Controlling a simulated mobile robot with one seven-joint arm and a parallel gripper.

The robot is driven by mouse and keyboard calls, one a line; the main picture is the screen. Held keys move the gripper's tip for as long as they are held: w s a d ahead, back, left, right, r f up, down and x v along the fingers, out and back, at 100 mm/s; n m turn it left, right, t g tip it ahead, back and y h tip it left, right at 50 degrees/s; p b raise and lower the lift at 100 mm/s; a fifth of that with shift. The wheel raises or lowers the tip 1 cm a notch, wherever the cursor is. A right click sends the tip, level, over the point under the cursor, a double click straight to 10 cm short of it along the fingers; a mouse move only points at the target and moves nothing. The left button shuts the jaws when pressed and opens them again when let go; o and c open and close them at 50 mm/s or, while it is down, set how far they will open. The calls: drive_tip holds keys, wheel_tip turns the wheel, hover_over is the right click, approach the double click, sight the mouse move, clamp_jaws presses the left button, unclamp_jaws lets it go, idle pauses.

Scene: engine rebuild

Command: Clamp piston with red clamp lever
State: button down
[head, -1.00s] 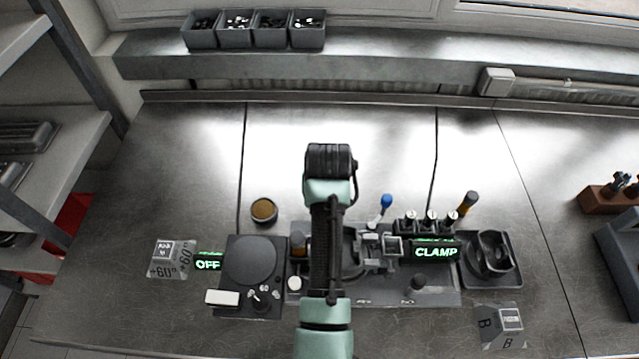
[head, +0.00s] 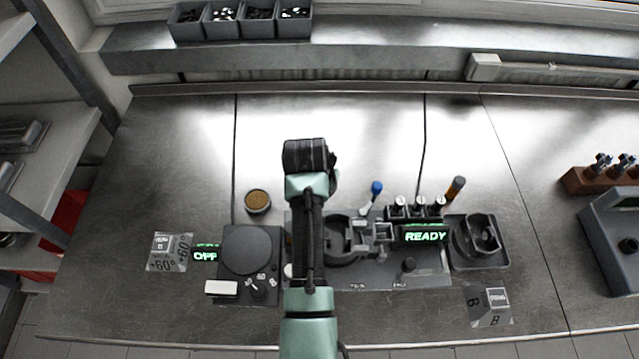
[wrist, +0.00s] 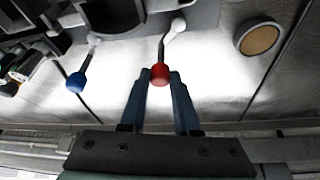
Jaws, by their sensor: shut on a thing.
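In the wrist view the red clamp lever (wrist: 160,74) has a red knob on a light grey arm. My gripper (wrist: 160,82) has its two blue fingertips closed on either side of this knob. In the head view my arm hides the red lever and my fingertips. The dark fixture (head: 430,280) stands right of my arm, with a round cradle (head: 340,245) partly hidden. I cannot clearly make out the piston in it. The green display (head: 425,236) on the fixture reads READY.
A blue-knobbed lever (head: 376,188) stands close by; it also shows in the wrist view (wrist: 77,82). A round tan-topped part (head: 257,201) lies behind the turntable unit (head: 245,250), whose display reads OFF. The bench behind the fixture is clear.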

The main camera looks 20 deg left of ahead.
drive_tip(key=c, duration=0.6)
unclamp_jaws()
drive_tip(key=shift+c, duration=0.2)
drive_tip(key=shift+r, duration=0.1)
drive_tip(key=b+v, duration=0.1)
drive_tip(key=v, duration=1.2)
